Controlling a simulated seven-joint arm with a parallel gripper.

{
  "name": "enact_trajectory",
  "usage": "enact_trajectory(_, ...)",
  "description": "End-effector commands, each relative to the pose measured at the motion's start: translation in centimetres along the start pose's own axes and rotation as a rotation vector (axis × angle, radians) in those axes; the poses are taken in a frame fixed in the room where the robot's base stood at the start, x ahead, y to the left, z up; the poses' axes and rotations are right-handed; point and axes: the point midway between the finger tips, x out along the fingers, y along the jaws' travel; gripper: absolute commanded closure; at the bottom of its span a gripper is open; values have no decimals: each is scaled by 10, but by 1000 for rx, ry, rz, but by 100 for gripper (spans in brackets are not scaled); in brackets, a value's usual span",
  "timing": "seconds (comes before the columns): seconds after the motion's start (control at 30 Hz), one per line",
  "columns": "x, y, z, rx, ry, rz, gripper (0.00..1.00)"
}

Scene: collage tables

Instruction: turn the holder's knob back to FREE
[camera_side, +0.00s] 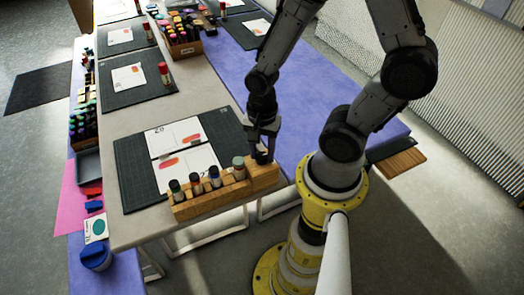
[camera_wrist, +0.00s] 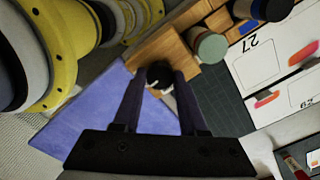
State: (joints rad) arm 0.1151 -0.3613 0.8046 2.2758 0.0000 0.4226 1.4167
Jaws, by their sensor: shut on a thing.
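The wooden holder (camera_side: 228,197) stands along the front edge of the near table. It carries several bottles with dark or grey caps in a row, and its raised right end bears the dark knob (camera_side: 262,158). In the wrist view the round black knob (camera_wrist: 159,71) sits on the wood (camera_wrist: 170,47) between my fingertips, with a small pale mark beside it. My gripper (camera_side: 263,143) points down over that end and is shut on the knob; the fingers also show in the wrist view (camera_wrist: 163,78). I cannot read any FREE lettering or the knob's exact angle.
A dark cutting mat (camera_side: 132,170) with printed cards (camera_side: 185,150) lies behind the holder. A grey-green capped bottle (camera_wrist: 209,46) stands close to the knob. Blue cloth (camera_side: 290,130) lies clear to the right. Bottles and a crate (camera_side: 186,50) stand farther back.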

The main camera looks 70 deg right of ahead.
Motion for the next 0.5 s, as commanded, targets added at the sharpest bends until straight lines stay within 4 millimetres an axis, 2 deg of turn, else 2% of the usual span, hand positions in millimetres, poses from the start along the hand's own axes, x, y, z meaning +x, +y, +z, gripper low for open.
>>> enact_trajectory(0.27, 0, 0, 0, -170, 0, 0, 100)
enact_trajectory(0.5, 0, 0, 0, -392, 0, 0, 100)
